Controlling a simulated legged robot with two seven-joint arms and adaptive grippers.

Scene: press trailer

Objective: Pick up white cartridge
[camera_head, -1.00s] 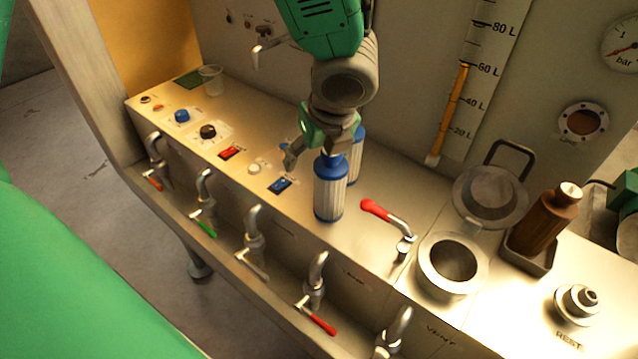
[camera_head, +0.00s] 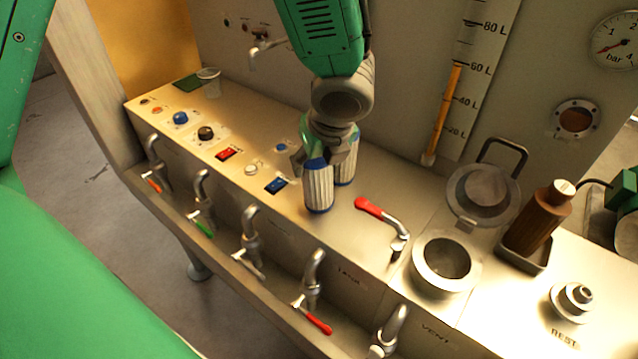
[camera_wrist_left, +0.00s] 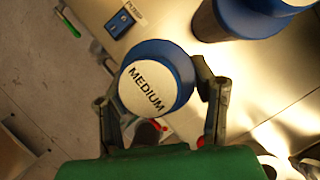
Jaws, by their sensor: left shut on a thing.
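Two white ribbed cartridges with blue ends stand side by side on the metal bench top. My left gripper (camera_head: 325,152) is down over the front cartridge (camera_head: 319,190), near a blue switch. In the left wrist view its fingers (camera_wrist_left: 158,100) are shut around a blue-rimmed cap (camera_wrist_left: 155,82) with a white top reading MEDIUM. The cartridge looks upright; I cannot tell whether its base touches the bench. The rear cartridge (camera_head: 345,165) is partly hidden behind the gripper and front cartridge. It also shows in the left wrist view (camera_wrist_left: 235,20), outside the fingers. My right gripper is not in view.
A red-handled valve (camera_head: 378,212) and an open round filler port (camera_head: 446,262) lie to the right. A brown bottle (camera_head: 538,218) stands in a holder beyond. Several taps line the front edge. A clear cup (camera_head: 209,82) stands at the back left.

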